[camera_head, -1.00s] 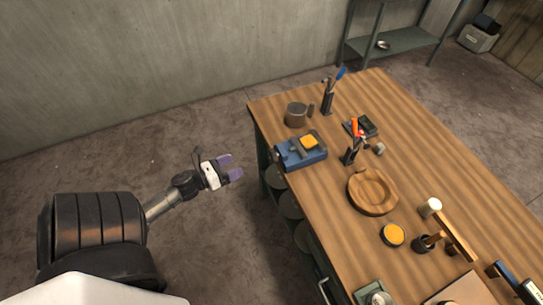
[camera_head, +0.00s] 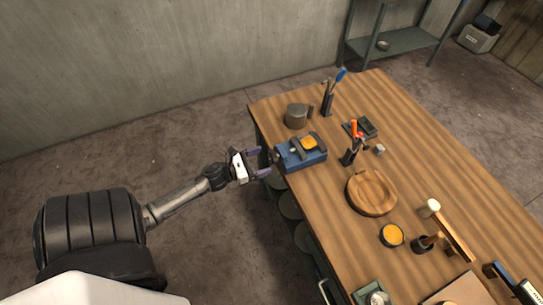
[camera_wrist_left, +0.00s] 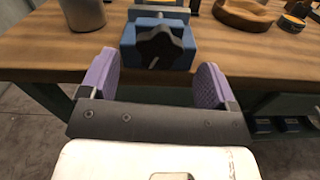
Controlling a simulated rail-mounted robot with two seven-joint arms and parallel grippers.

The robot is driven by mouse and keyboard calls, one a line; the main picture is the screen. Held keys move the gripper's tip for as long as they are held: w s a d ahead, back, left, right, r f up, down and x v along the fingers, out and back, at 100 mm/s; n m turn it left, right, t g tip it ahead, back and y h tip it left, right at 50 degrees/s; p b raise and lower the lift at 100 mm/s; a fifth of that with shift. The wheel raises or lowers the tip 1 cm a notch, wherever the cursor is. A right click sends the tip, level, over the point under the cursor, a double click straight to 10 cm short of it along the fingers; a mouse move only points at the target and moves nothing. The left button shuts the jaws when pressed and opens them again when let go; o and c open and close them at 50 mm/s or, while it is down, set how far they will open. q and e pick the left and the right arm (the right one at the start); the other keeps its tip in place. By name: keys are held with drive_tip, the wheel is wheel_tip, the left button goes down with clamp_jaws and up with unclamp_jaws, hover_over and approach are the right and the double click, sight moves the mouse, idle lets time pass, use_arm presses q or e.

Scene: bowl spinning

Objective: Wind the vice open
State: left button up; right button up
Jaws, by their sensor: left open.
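The blue vice (camera_head: 304,156) sits at the left edge of the wooden bench, with an orange-yellow piece (camera_head: 309,143) at its jaws. In the left wrist view the vice (camera_wrist_left: 184,55) faces me, with a dark star-shaped knob (camera_wrist_left: 159,46) on its front. My left gripper (camera_head: 263,163) is open and empty, just left of the vice. Its purple fingers (camera_wrist_left: 155,82) point toward the knob, one to each side and short of it. Whether the knob touches anything is not shown; it looks clear of the fingers. My right gripper is not in view.
A grey metal mug (camera_head: 296,116) stands behind the vice on the wooden bench (camera_head: 420,165). A tool holder (camera_head: 328,101), a wooden bowl (camera_head: 371,193), a tin of orange paste (camera_head: 392,235) and a mallet (camera_head: 452,232) also stand there. The floor left of the bench is clear.

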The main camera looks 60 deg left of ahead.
sight(271, 158)
use_arm(q)
drive_tip(key=shift+w+d, duration=0.2)
drive_tip(key=shift+w, duration=1.95)
drive_tip(key=c, duration=0.9)
